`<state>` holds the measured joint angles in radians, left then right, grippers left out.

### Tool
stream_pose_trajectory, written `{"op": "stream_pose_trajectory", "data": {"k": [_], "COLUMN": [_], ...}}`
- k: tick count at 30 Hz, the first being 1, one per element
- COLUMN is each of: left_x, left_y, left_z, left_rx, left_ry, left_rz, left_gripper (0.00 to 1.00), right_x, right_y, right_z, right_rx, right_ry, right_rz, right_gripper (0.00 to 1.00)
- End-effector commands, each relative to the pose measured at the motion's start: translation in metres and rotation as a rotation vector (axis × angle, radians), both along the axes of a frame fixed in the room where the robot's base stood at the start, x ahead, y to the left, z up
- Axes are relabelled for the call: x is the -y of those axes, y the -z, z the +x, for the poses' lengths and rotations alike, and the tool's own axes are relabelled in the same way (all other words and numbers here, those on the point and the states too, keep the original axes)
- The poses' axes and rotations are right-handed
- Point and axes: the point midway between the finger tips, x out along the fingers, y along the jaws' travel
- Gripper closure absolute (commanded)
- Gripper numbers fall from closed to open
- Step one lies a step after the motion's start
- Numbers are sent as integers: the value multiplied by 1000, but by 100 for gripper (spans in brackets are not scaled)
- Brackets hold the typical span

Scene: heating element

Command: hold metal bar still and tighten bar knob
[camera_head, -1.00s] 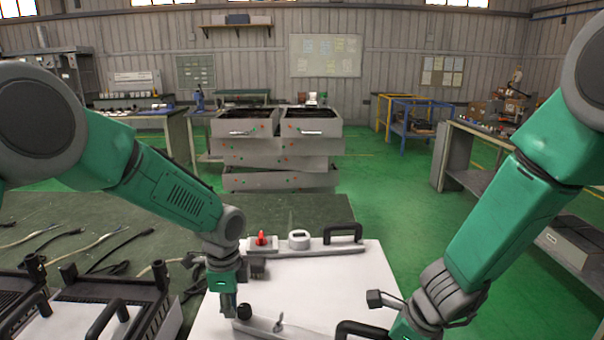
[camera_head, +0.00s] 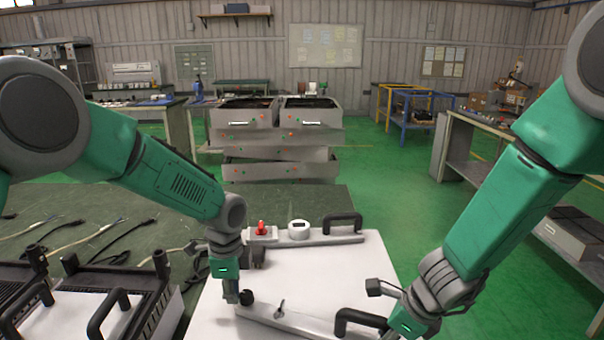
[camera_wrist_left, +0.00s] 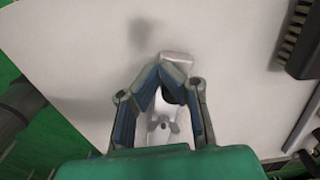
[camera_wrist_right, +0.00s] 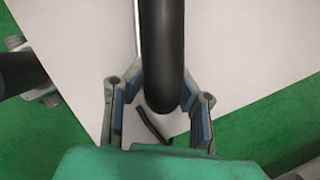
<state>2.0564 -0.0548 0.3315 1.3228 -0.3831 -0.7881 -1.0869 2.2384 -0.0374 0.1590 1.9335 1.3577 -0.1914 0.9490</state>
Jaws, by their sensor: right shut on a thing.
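The metal bar (camera_head: 300,321) lies along the near side of a white panel. A black knob (camera_head: 246,297) stands at its left end, with a small wing-shaped knob (camera_head: 280,308) further right. My left gripper (camera_head: 232,296) points down at the black knob; in the left wrist view its fingertips (camera_wrist_left: 167,72) are close together, with the dark knob (camera_wrist_left: 170,96) showing between the fingers. Whether they press on it is unclear. My right gripper (camera_wrist_right: 161,85) is shut on the black handle (camera_wrist_right: 161,40), which also shows in the head view (camera_head: 358,318).
The white panel (camera_head: 330,275) carries a second bar at its far side with a red knob (camera_head: 261,229), a round white dial (camera_head: 299,229) and another black handle (camera_head: 343,220). Black frames with handles (camera_head: 110,310) and loose cables (camera_head: 100,240) lie to the left.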

Motion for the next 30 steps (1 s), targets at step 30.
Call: {"op": "stream_pose_trajectory", "data": {"k": [30], "left_x": [-1], "left_y": [0], "left_z": [12], "left_rx": [0], "left_ry": [3], "left_rz": [-5], "left_gripper": [100], "right_x": [-5], "right_y": [1], "right_z": [-3], "right_rx": [-5], "right_ry": [-8], "right_rz": [9], "right_gripper": [100]}}
